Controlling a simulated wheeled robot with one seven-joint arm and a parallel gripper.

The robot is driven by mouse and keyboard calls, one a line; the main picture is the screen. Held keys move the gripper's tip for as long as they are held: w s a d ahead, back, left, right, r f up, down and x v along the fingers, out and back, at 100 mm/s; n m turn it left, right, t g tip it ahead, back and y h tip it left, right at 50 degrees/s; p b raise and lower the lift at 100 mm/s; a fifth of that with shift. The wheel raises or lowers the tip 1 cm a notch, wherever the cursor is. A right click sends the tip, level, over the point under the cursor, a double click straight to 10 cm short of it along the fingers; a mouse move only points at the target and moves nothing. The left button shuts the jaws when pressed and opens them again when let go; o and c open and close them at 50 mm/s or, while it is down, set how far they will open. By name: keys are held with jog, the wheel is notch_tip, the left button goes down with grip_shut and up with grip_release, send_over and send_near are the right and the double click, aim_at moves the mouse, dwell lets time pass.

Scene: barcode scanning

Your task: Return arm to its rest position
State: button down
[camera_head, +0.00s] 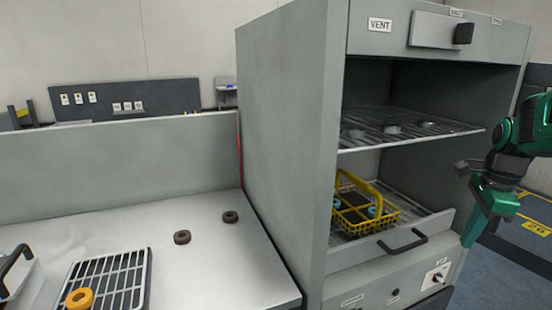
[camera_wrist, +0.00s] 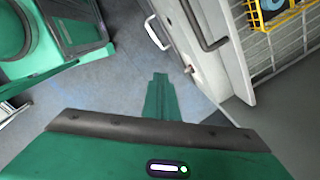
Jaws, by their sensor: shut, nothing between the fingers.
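My green gripper (camera_head: 474,236) hangs at the right of the head view, pointing down in front of the open grey cabinet (camera_head: 285,130). Its fingers are shut with nothing between them. In the wrist view the closed fingers (camera_wrist: 160,88) show over the blue-grey floor. The gripper is apart from the cabinet and its handle (camera_head: 402,243). A yellow basket (camera_head: 398,222) with dark and blue items stands on the lower rack inside the cabinet; part of it also shows in the wrist view (camera_wrist: 262,20).
An upper wire rack (camera_head: 440,127) holds several grey pieces. The worktop (camera_head: 185,275) at left carries two brown rings (camera_head: 182,237) and a grid rack (camera_head: 127,290) with an orange ring (camera_head: 79,299).

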jog(key=s+a+f+n, duration=0.2)
jog(key=s+a+n, duration=0.2)
jog(key=s+n, duration=0.4)
jog(key=s+a+f+n+g, duration=0.1)
jog(key=s+a+n, duration=0.3)
jog(key=s+n, duration=0.4)
jog(key=s+f, duration=0.1)
jog(key=s, duration=0.3)
jog(key=shift+s+f+g, duration=0.15)
jog(key=shift+s+g, duration=0.1)
jog(key=shift+g, duration=0.05)
